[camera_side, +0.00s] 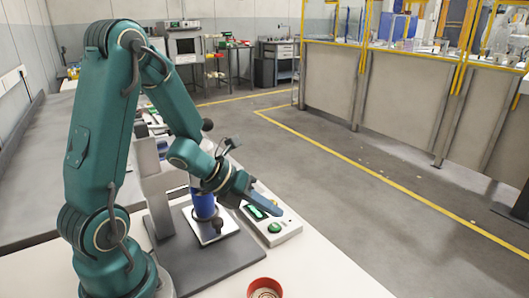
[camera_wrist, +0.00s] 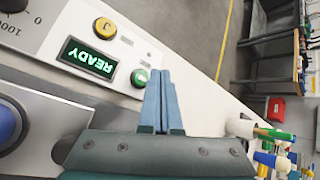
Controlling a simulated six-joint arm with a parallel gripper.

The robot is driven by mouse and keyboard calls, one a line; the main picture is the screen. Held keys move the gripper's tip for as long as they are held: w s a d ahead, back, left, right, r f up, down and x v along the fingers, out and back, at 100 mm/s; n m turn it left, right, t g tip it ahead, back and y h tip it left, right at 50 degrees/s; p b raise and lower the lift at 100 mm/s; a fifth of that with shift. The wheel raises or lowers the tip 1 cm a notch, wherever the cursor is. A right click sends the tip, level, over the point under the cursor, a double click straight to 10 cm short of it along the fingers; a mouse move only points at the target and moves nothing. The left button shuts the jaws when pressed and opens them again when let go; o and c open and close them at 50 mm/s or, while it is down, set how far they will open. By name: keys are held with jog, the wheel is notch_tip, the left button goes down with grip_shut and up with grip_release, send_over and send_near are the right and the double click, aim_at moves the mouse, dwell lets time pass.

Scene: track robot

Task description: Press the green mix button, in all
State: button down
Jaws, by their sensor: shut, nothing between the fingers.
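The green button (camera_side: 274,228) sits on a light control box (camera_side: 290,230) at the right part of the bench. In the wrist view the round green button (camera_wrist: 140,77) shows beside a display (camera_wrist: 88,58) reading READY, with a yellow button (camera_wrist: 104,30) on the display's other side. My gripper (camera_side: 279,211) is shut and empty, its blue-grey fingers over the control box close to the green button. In the wrist view the fingertips of my gripper (camera_wrist: 165,72) appear just right of the green button. I cannot tell their height above it.
A blue container (camera_side: 203,204) stands on a white plate over a dark base, left of the control box. A red round open container (camera_side: 265,289) sits at the bench's front. In the wrist view, green- and blue-handled items (camera_wrist: 272,134) lie at lower right.

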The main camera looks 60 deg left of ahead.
aim_at(270, 227)
jog(key=shift+f, duration=0.6)
dwell(1.7)
jog(key=shift+f, duration=0.4)
jog(key=shift+f, duration=0.35)
dwell(0.5)
jog(key=shift+r, duration=0.8)
jog(key=shift+r, duration=2.5)
